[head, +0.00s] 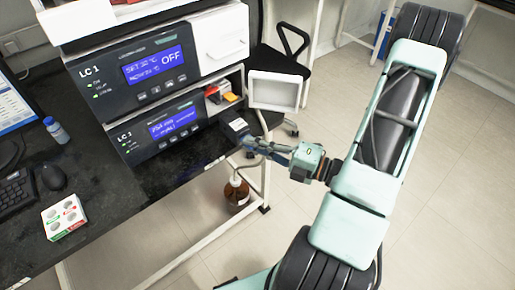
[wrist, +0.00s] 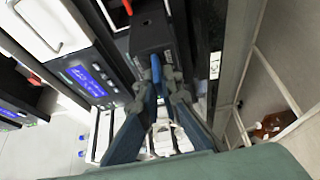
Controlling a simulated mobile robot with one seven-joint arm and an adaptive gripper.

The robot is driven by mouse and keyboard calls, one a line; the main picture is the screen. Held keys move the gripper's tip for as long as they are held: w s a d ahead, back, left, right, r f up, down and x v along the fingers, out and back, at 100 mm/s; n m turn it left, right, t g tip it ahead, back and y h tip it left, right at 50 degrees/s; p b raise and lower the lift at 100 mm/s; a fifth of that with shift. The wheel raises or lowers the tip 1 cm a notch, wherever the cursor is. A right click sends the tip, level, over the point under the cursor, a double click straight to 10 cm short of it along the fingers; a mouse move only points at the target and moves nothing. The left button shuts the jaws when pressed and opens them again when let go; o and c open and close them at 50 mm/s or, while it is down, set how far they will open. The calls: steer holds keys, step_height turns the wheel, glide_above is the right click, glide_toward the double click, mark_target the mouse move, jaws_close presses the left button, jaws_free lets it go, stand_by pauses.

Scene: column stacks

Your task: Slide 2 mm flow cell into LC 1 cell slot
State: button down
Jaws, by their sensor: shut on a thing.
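The flow cell is a black block with a pale label (head: 237,125). It also shows in the wrist view as a black box with a small round hole (wrist: 152,28) and a blue tab. My gripper (head: 252,142) is shut on it; in the wrist view my gripper (wrist: 157,88) has its two blue fingers closing in on the tab. The block is by the right end of the lower LC 1 unit (head: 165,125), below an open bay (head: 212,112). The slot's inside is hidden, and I cannot tell whether the block touches the unit.
An upper LC 1 unit (head: 155,65) reads OFF. A white door (head: 275,90) stands open right of the bay, which holds red and orange items (head: 222,95). A brown bottle (head: 236,190) stands below. A vial box (head: 64,217) lies on the black bench.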

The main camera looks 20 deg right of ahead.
steer(key=shift+w+a+b, duration=0.7)
steer(key=shift+w+a, duration=0.25)
steer(key=shift+w, duration=1.9)
steer(key=shift+w+a+b, duration=0.75)
steer(key=shift+w+a, duration=0.15)
steer(key=shift+w, duration=1.95)
steer(key=shift+w+a+b, duration=0.7)
steer(key=shift+w+a, duration=0.25)
steer(key=shift+w, duration=1.9)
steer(key=shift+f, duration=0.1)
steer(key=c, duration=2)
jaws_free()
steer(key=shift+c, duration=0.2)
steer(key=shift+s+d, duration=0.1)
